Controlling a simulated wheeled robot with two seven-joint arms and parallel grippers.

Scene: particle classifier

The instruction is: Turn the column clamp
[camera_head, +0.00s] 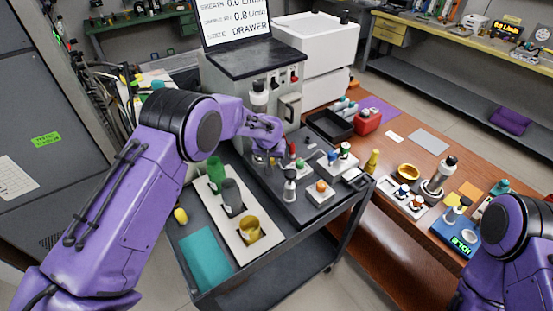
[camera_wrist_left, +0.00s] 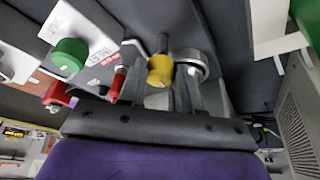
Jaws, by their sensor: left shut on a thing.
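My left gripper (camera_head: 266,155) reaches in over the dark top of the cart, at the foot of the grey classifier machine (camera_head: 225,95). A column with a silver and black top (camera_head: 259,97) stands just behind it. In the left wrist view, a yellow knob (camera_wrist_left: 160,72) on a dark stem sits between the fingers of my left gripper (camera_wrist_left: 158,88), which is shut on it. A round metal part (camera_wrist_left: 196,66) is right beside it. In the head view my gripper hides the knob. Of my right arm only a purple link shows at the lower right.
Close to the left gripper are red-handled parts (camera_wrist_left: 116,82) and a green knob (camera_wrist_left: 68,57). A pale rack (camera_head: 240,225) with green, grey and yellow cups stands on the cart. A wooden table (camera_head: 400,240) with small parts lies to the right.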

